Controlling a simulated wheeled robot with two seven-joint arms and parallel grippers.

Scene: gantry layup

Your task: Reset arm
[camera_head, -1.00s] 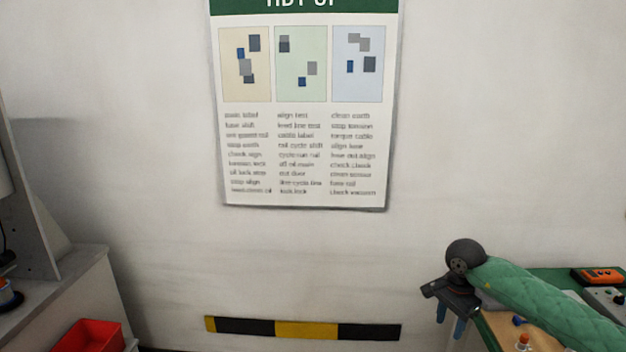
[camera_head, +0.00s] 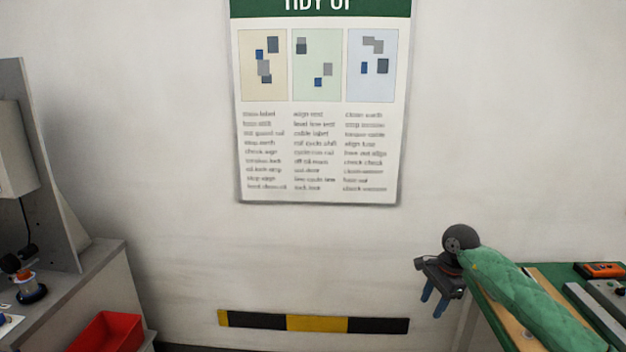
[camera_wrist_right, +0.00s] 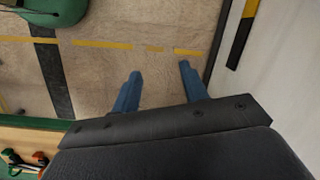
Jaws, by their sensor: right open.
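My right gripper (camera_head: 434,303) hangs at the end of my green-sleeved arm at the lower right of the head view. Its two blue fingers point down and are apart, with nothing between them. In the right wrist view the open fingers (camera_wrist_right: 160,82) show over the bare floor (camera_wrist_right: 100,75), which has yellow lines and a dark band. The gripper is beside the left edge of the green-topped bench (camera_head: 540,274) and touches nothing. My left gripper does not show in either view.
An orange device (camera_head: 600,270) lies on the bench at the right. A red bin (camera_head: 105,332) and a grey cabinet (camera_head: 95,285) stand at the left. A poster (camera_head: 318,150) and a striped strip (camera_head: 315,323) are on the wall. The floor below the gripper looks clear.

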